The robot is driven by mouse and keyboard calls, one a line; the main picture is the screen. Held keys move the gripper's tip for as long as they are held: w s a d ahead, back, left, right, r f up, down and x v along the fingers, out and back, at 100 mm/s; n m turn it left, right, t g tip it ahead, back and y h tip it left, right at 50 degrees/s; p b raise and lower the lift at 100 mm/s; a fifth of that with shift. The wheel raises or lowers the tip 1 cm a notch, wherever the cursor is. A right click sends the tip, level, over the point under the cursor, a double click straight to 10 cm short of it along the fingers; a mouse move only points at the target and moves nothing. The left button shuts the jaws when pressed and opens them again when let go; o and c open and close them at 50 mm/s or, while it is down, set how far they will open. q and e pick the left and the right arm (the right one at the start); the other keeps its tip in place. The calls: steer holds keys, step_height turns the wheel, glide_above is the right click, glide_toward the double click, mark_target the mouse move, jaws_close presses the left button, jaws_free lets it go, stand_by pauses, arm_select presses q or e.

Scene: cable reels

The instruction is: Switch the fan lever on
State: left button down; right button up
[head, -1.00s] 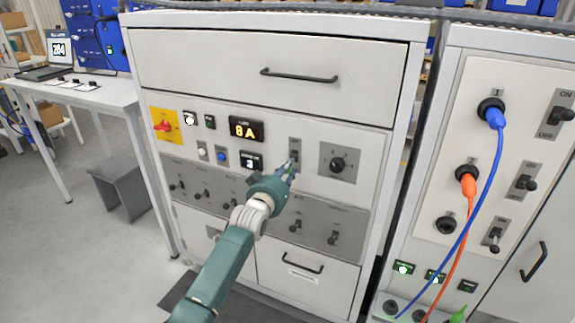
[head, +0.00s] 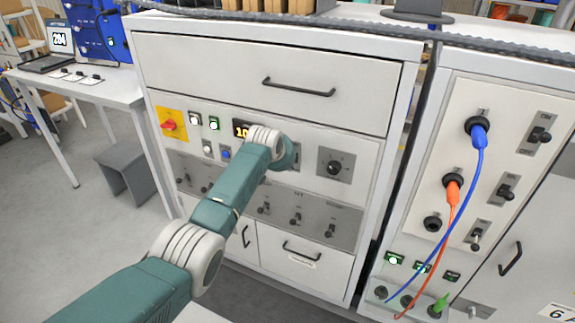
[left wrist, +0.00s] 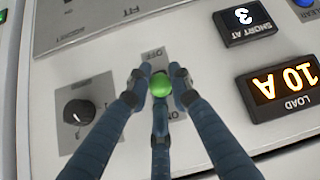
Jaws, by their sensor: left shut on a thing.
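My left gripper (left wrist: 160,84) is shut on a lever with a green ball end (left wrist: 160,86), its three blue fingers closed around it. The lever's plate (left wrist: 153,57), with OFF above and ON below in this inverted wrist view, sits on the front panel. The fingers cover most of the lever, so I cannot tell which way it is tilted. In the head view my left arm reaches the cabinet's control panel (head: 370,160). The left gripper and lever are mostly hidden there behind my wrist. My right gripper is not in view.
A black rotary dial (left wrist: 79,111) is close beside the lever; it also shows in the head view (head: 334,166). An amber LOAD display (left wrist: 284,83) reads 10 A. A grey switch panel (head: 345,229) lies below. Cables hang on the right cabinet.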

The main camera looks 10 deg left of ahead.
arm_select(q)
steer(key=shift+g+b, duration=0.3)
steer(key=shift+g, duration=0.1)
stand_by(0.4)
steer(key=c, duration=1.6)
jaws_free()
steer(key=shift+c, duration=0.2)
steer(key=shift+o, duration=0.4)
steer(key=shift+r, duration=0.15)
steer(key=shift+r, duration=0.1)
steer(key=v, duration=1.1)
steer(key=shift+s+r, duration=0.25)
steer(key=shift+r, duration=0.05)
